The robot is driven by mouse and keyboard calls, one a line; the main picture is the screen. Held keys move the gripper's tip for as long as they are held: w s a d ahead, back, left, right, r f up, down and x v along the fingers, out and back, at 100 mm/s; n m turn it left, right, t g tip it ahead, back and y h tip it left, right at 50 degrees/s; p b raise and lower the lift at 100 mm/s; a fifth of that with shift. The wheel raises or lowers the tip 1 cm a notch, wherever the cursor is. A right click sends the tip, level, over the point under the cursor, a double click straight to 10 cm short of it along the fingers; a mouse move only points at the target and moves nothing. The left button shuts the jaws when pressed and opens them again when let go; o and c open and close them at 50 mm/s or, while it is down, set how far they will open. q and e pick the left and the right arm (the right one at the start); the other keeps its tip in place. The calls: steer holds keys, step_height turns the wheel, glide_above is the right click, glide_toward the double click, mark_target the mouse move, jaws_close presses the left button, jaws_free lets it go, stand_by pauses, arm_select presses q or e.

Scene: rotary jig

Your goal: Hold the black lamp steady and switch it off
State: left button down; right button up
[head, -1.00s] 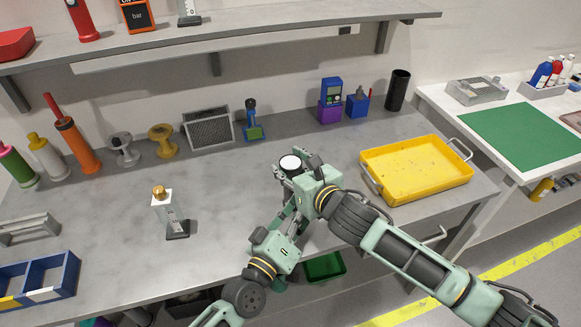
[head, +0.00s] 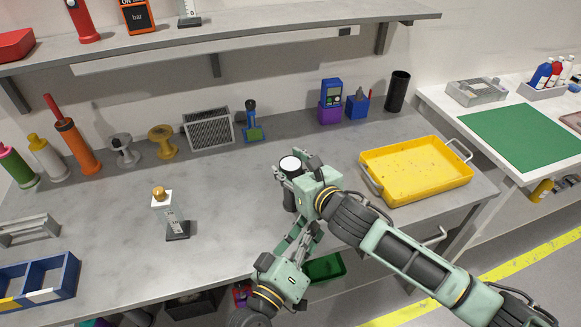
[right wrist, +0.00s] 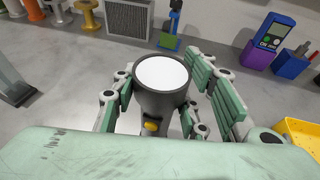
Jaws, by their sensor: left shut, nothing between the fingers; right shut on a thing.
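The black lamp (head: 290,164) stands upright near the front of the grey bench, a dark cylinder with a round white top. In the right wrist view the lamp (right wrist: 163,100) has a yellow knob (right wrist: 152,126) low on its near side; whether the white top is lit, I cannot tell. My right gripper (head: 297,170) is shut on the lamp, with fingers on both sides of its body; in the right wrist view the fingers (right wrist: 161,98) flank it. My left gripper (head: 307,228) is shut and empty, below and in front of the lamp, apart from it.
A yellow tray (head: 415,172) lies right of the lamp. A speaker-like grille box (head: 209,130) and blue devices (head: 331,92) line the back. The bench between is clear.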

steer(key=o, duration=1.3)
steer(key=shift+o, duration=0.2)
